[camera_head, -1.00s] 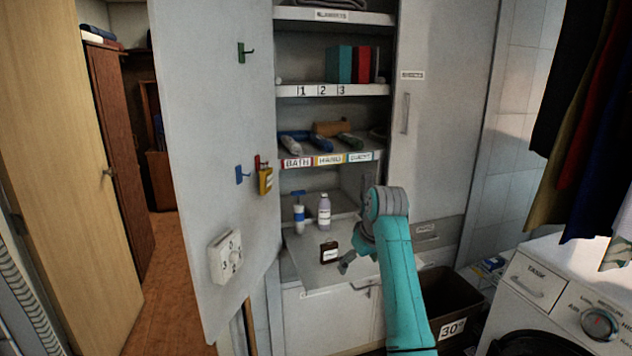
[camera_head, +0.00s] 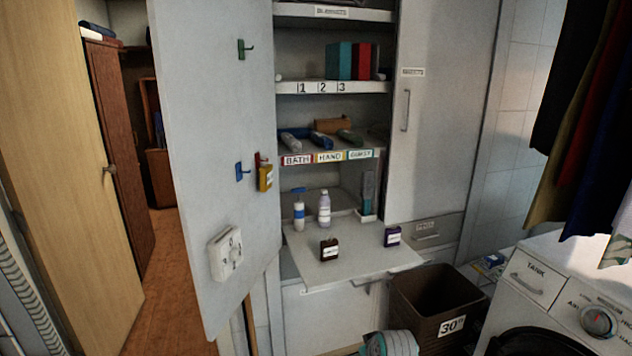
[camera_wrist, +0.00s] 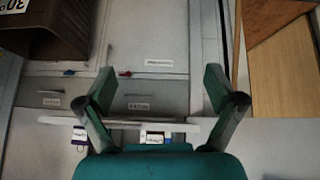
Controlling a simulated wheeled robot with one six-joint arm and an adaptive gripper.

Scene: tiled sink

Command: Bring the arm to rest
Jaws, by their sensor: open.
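My gripper (camera_wrist: 158,84) shows in the wrist view with its two fingers spread wide and nothing between them. Pale cabinet fronts and the edge of the pull-out shelf lie beyond the fingers. In the head view, only a rounded teal and grey part of my arm (camera_head: 391,344) shows at the bottom edge. The gripper itself cannot be made out there. My arm is low, in front of the cabinet and clear of the shelf in the head view.
A brown bin (camera_head: 437,303) stands beside my arm, with a washing machine (camera_head: 570,290) at right. The open cabinet door (camera_head: 217,130) stands at left.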

